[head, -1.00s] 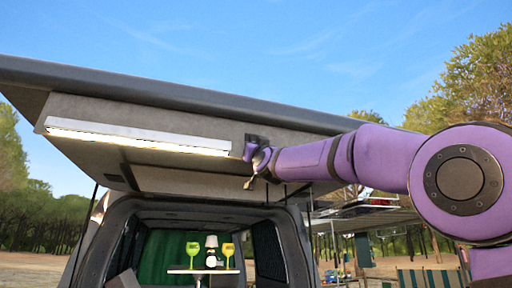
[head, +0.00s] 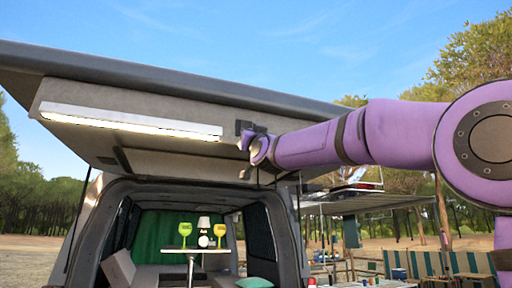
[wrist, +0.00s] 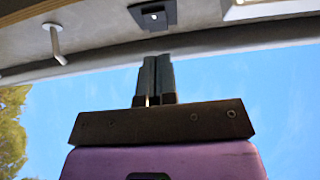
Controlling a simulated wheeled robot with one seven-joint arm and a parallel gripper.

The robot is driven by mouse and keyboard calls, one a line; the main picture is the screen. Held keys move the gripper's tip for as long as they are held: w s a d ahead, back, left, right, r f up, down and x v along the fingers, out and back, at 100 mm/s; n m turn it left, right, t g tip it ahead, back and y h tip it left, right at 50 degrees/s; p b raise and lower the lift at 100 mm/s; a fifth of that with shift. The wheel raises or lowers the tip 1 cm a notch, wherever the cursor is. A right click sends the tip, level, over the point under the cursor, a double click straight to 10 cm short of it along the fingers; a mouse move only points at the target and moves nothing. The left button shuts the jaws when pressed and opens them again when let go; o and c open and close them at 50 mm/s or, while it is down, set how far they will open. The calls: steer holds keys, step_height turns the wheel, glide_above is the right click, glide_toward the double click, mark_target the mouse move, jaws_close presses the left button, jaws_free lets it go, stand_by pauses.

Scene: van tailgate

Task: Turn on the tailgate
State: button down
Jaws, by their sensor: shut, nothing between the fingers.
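The raised tailgate (head: 180,85) of the van spans the upper part of the head view. A long light bar (head: 130,121) on its underside glows warm white; its corner shows at top right in the wrist view (wrist: 262,11). A dark square switch plate with a small pale button (wrist: 152,15) sits on the grey panel, right of the bar in the head view. My gripper (wrist: 158,62) is shut and empty. Its fingertips appear just below the plate in the wrist view, apart from it. In the head view my purple wrist partly hides that area.
A pale peg (wrist: 56,42) sticks out of the panel, left of the plate in the wrist view. Inside the van stands a small table (head: 196,249) with two yellow-green glasses and a lamp. An awning (head: 368,200) and camping furniture stand to the right.

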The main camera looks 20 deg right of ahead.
steer(key=s+f, duration=0.4)
steer(key=f, duration=0.1)
steer(key=shift+f, duration=0.15)
stand_by(0.5)
steer(key=s+d+f+g, duration=0.1)
steer(key=s+f+g, duration=0.3)
steer(key=f, duration=0.4)
steer(key=s+d+f+n+g+y, duration=0.1)
steer(key=s+f+g, duration=0.2)
steer(key=f, duration=0.5)
steer(key=s+d+f+g, duration=0.1)
steer(key=s+f+g, duration=0.3)
steer(key=f, duration=0.4)
steer(key=s+d+f+g, duration=0.2)
steer(key=s+f+g, duration=0.2)
steer(key=s+f, duration=0.6)
steer(key=s+d+f+m+g+h, duration=0.1)
steer(key=s+f+g, duration=0.4)
steer(key=s+f, duration=0.5)
step_height(320, 180, down, 3)
steer(key=shift+s+d+f, duration=0.1)
steer(key=shift+s+d, duration=0.3)
steer(key=shift+d, duration=0.05)
